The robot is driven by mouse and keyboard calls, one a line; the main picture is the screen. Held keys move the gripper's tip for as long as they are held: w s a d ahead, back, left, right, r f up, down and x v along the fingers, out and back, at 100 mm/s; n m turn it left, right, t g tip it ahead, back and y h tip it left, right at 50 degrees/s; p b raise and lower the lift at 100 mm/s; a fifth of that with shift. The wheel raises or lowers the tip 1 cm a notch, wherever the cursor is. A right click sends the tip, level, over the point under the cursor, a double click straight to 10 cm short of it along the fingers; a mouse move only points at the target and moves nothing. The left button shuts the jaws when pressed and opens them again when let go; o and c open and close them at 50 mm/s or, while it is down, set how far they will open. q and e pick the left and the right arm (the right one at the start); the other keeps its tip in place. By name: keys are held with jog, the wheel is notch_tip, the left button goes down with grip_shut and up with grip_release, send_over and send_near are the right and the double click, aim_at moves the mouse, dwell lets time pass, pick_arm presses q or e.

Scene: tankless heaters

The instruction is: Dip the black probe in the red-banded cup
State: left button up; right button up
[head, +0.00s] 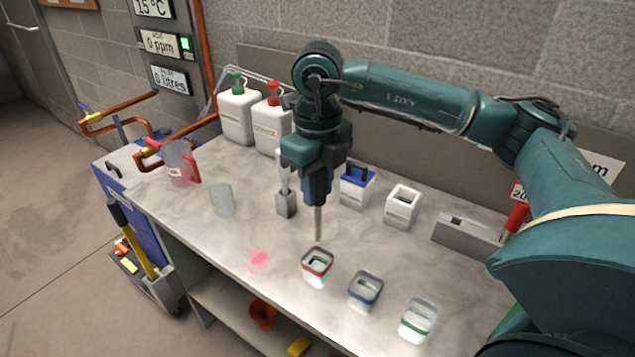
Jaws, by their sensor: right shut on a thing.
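My right gripper (316,172) is shut on the dark-handled probe (318,218) and holds it upright, pointing down. Blue shows on the parts around the handle, and the fingers partly hide it. The probe's thin grey stem ends just above and behind the red-banded cup (317,268) in the picture; a gap seems to show between tip and rim. The cup is clear, with a red band at its rim, and stands upright on the counter. My left gripper is out of view.
A blue-banded cup (365,291) and green-banded cup (417,320) stand to the right of the red-banded one. A pink spill (259,260) lies left. A grey block (465,237) with a red-handled probe (516,218) sits at right. White jugs (238,116) stand behind.

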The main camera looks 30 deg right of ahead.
aim_at(318, 240)
jog(key=shift+f+b, duration=0.4)
jog(key=shift+f, duration=0.25)
notch_tip(318, 240, down, 3)
jog(key=shift+r+b, duration=0.2)
jog(key=shift+b, duration=0.55)
notch_tip(318, 240, down, 4)
jog(key=b, duration=0.3)
jog(key=shift+r, duration=0.25)
jog(key=shift+f+b, duration=1.15)
jog(key=shift+f, duration=0.05)
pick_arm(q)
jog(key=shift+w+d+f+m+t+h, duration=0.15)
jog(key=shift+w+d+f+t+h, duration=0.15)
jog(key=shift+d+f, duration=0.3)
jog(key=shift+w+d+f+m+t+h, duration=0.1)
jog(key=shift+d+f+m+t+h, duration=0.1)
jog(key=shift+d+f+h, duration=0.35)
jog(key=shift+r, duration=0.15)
